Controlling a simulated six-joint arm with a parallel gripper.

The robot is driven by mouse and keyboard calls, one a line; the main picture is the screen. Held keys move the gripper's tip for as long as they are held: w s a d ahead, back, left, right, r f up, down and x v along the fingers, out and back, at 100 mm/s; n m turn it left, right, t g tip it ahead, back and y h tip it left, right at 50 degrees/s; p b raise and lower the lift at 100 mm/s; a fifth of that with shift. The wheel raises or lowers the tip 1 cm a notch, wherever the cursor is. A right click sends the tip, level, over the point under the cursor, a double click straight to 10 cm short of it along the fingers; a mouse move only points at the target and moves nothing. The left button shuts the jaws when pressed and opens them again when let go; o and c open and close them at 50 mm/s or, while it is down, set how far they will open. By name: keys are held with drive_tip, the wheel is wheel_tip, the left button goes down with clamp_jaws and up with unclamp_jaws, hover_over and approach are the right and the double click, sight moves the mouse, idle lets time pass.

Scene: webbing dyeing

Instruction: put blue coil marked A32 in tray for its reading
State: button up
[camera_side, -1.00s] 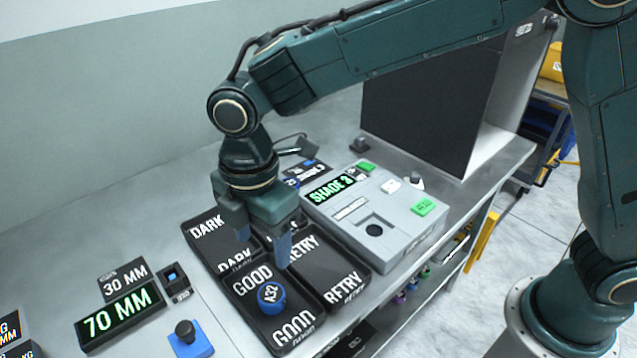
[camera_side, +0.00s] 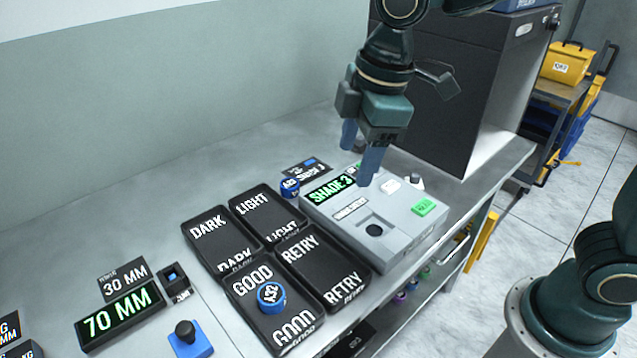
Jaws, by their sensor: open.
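A blue coil (camera_side: 271,297) with white lettering lies in the GOOD tray (camera_side: 240,299); its mark looks like A32. My gripper (camera_side: 360,161) is open and empty, above the back of the grey shade reader, well apart from the coil. The DARK tray (camera_side: 222,240), LIGHT tray (camera_side: 267,215) and RETRY tray (camera_side: 322,267) hold no coil that I can see.
Another blue coil (camera_side: 290,187) stands at the reader's left back corner, near a SHADE 3 card (camera_side: 307,169). A 70 MM display (camera_side: 121,315) and a blue-based knob (camera_side: 190,340) stand at the front left. A large dark cabinet (camera_side: 425,90) stands behind the reader. The table's back left is clear.

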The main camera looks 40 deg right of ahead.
drive_tip(key=s+d+r+m+t+h, duration=0.1)
drive_tip(key=s+d+m+t, duration=0.2)
drive_tip(key=s+d+m, duration=0.9)
drive_tip(key=shift+s+d+t, duration=0.3)
drive_tip(key=shift+s+d, duration=1.15)
drive_tip(key=shift+s, duration=0.25)
